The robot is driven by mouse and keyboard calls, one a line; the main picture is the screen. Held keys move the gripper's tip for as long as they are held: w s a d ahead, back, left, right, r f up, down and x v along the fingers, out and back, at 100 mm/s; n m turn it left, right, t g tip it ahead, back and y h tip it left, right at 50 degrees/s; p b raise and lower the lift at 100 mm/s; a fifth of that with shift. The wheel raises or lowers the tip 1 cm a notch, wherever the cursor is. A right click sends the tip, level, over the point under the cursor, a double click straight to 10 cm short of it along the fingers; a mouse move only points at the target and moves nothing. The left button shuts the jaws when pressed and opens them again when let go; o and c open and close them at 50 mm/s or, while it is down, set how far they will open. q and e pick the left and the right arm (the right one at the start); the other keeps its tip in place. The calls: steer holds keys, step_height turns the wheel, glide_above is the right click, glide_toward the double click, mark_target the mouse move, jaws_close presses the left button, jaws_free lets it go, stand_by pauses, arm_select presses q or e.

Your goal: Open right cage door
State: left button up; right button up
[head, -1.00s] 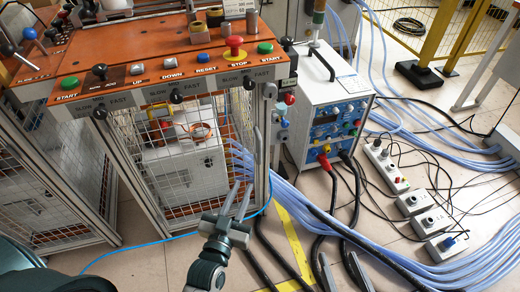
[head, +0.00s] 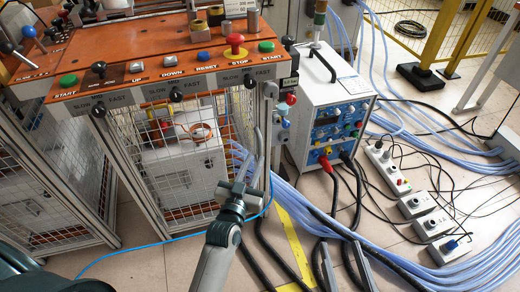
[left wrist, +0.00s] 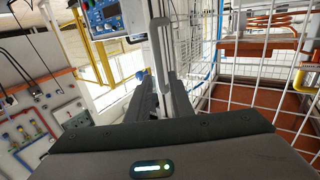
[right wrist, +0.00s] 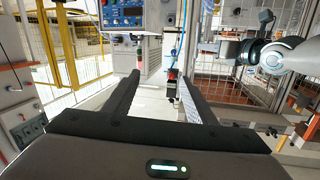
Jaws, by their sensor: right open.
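The right cage door (head: 185,185) is a white wire-mesh panel under the orange control desk. It looks closed in its grey frame. Its mesh also shows in the left wrist view (left wrist: 245,60). My left gripper (head: 250,160) is raised at the door's right edge. In the left wrist view its two fingers (left wrist: 163,85) are partly open with a narrow gap, and a grey upright handle-like bar (left wrist: 157,40) stands at the fingertips. Whether they touch it is unclear. My right gripper (head: 341,255) is wide open and empty, low over the floor cables; it shows in the right wrist view (right wrist: 165,85).
A white power unit (head: 325,110) with red and black cables stands right of the cage. Blue hoses (head: 420,255) and several socket boxes (head: 385,165) lie on the floor. Push buttons and a red stop knob (head: 235,42) sit on the desk above the door.

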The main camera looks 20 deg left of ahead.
mark_target(259, 150)
arm_select(q)
steer(key=w+b, duration=0.1)
steer(key=w, duration=0.5)
steer(key=shift+w, duration=0.35)
arm_select(e)
steer(key=r, duration=0.1)
steer(key=r+t, duration=0.1)
steer(key=r+t+y, duration=0.1)
steer(key=shift+s+a+r, duration=0.2)
steer(key=shift+a+r, duration=0.1)
arm_select(q)
jaws_close()
